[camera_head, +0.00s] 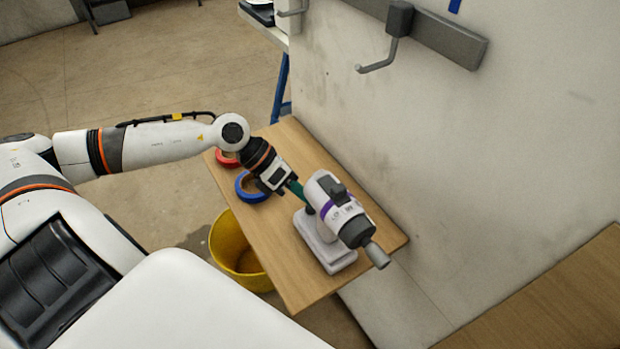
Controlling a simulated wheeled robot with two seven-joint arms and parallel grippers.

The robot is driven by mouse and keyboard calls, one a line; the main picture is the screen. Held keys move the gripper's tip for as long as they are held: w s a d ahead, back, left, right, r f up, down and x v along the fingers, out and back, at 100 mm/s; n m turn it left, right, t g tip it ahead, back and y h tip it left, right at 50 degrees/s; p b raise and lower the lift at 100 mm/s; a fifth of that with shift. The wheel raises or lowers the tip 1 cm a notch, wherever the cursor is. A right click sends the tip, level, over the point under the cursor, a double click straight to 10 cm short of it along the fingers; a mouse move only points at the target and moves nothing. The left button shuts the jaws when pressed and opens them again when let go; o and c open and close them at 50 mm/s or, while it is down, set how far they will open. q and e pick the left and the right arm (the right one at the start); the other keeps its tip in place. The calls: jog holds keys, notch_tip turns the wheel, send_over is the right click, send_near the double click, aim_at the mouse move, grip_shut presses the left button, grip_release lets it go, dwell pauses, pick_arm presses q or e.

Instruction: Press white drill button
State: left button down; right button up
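A white drill (328,194) with a purple band, a dark chuck and a grey tip stands on its pale base on the wooden table (290,275). Its tip points to the lower right, past the table's edge. My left gripper (297,189) comes in from the upper left and its end is right at the drill's upper left side, by the handle. A dark teal part shows between my gripper and the drill. Whether they touch, and how the fingers stand, I cannot tell. The drill's button is not clearly visible. My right gripper is not in view.
A blue tape roll (245,188) and a red one (227,158) lie on the table behind my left gripper. A yellow bucket (232,245) stands on the floor beside the table. A wall with a hook rail (440,40) borders the right; another wooden surface (560,310) is at lower right.

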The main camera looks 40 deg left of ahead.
pick_arm(q)
notch_tip(320, 180, up, 6)
jog(key=p, duration=0.3)
jog(key=shift+f+p, duration=0.1)
jog(key=shift+p, duration=0.3)
jog(key=shift+a, duration=0.1)
